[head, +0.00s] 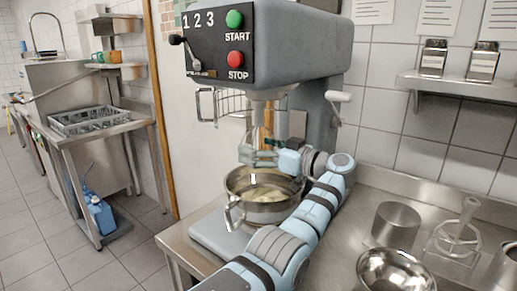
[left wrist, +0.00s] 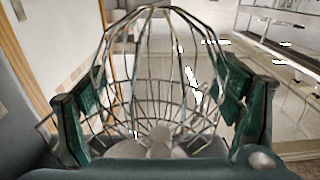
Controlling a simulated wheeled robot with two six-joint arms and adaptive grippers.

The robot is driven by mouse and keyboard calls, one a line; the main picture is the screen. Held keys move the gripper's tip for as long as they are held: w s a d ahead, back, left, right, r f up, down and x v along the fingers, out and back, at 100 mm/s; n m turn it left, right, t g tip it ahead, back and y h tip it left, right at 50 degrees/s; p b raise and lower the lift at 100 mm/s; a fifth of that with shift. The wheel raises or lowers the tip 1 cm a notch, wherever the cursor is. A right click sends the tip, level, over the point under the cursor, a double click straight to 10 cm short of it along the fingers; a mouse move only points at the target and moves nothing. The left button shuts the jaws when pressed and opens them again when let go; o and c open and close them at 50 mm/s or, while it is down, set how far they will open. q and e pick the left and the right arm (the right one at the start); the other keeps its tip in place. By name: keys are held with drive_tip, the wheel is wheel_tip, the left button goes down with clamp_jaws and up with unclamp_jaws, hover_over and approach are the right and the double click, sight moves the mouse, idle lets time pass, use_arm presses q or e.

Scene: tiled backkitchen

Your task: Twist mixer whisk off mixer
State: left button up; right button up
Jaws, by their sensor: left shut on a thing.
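The grey mixer (head: 300,40) stands over the counter, with its control panel facing me. Its steel bowl (head: 265,212) sits below the head with something pale inside. My left gripper (head: 254,153) is just above the bowl, under the mixer's shaft. In the left wrist view, the wire whisk (left wrist: 152,10) stands between the green finger pads of my left gripper (left wrist: 163,92), which is shut on it. In the head view the whisk is mostly hidden by the gripper and bowl, and I cannot tell whether it is still joined to the shaft. My right gripper is not in view.
On the counter at right are a steel pot (head: 397,225), an empty steel bowl (head: 395,276) and a wire stand with a handled tool (head: 458,235). A wall shelf (head: 460,86) holds two shakers. The bowl's handle (head: 232,214) sticks out towards me.

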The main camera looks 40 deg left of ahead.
use_arm(q)
drive_tip(key=shift+f+t, duration=0.1)
drive_tip(key=shift+t, duration=0.2)
drive_tip(key=shift+m+t, duration=0.8)
drive_tip(key=shift+t, duration=0.1)
drive_tip(key=shift+m+t+b, duration=0.3)
drive_tip(key=shift+t, duration=0.2)
drive_tip(key=shift+m+t+h, duration=0.3)
drive_tip(key=shift+m+t, duration=0.2)
drive_tip(key=shift+t, duration=0.3)
drive_tip(key=shift+t, duration=0.3)
drive_tip(key=shift+m+t+h, duration=0.4)
drive_tip(key=shift+m+t, duration=0.4)
drive_tip(key=shift+t, duration=0.1)
